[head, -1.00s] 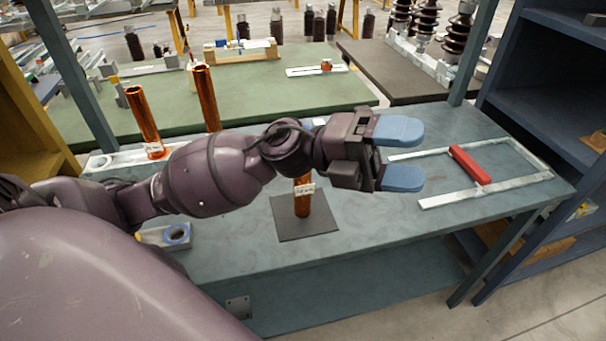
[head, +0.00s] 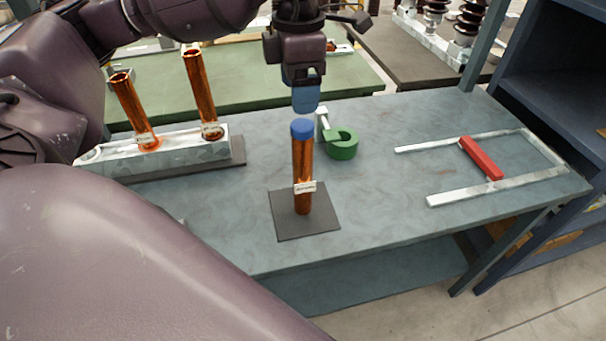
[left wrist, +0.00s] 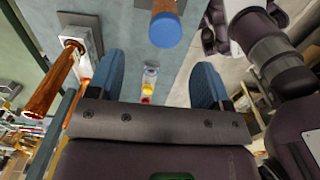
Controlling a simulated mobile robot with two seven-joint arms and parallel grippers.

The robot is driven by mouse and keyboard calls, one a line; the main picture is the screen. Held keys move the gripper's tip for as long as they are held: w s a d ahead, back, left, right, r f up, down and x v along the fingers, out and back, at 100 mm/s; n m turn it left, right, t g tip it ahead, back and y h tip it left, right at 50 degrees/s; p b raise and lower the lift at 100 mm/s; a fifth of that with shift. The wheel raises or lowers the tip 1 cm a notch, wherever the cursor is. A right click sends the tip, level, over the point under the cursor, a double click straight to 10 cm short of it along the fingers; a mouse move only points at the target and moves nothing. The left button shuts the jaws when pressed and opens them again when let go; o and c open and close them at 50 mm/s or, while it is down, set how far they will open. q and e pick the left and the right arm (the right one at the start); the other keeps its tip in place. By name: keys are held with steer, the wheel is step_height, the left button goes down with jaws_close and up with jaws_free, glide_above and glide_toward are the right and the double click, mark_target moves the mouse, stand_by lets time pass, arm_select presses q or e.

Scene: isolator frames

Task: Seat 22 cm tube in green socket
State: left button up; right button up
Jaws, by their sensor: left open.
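A copper tube (head: 303,160) with a blue cap and a white label stands upright on a dark square mat (head: 323,222). The label is too small to read. The green ring-shaped socket (head: 343,151) lies behind it to the right, with a pale bracket beside it. My left gripper (head: 305,98) points down, just above and behind the capped tube's top in the head view. In the left wrist view, its blue fingers (left wrist: 157,85) are apart and empty. The blue cap (left wrist: 165,30) shows beyond them, not between them. My right gripper is out of view.
Two more copper tubes (head: 130,105) (head: 201,90) stand in a pale rack (head: 180,150) at left. A red bar (head: 480,158) lies across a pale frame (head: 500,189) at right. The tabletop between mat and frame is clear.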

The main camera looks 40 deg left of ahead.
mark_target(303, 138)
arm_select(q)
step_height(303, 138, down, 5)
steer(key=shift+f, duration=0.1)
steer(key=shift+d+f, duration=0.2)
steer(key=shift+f, duration=1.1)
steer(key=shift+d+f, duration=0.15)
steer(key=shift+f, duration=1.1)
jaws_close()
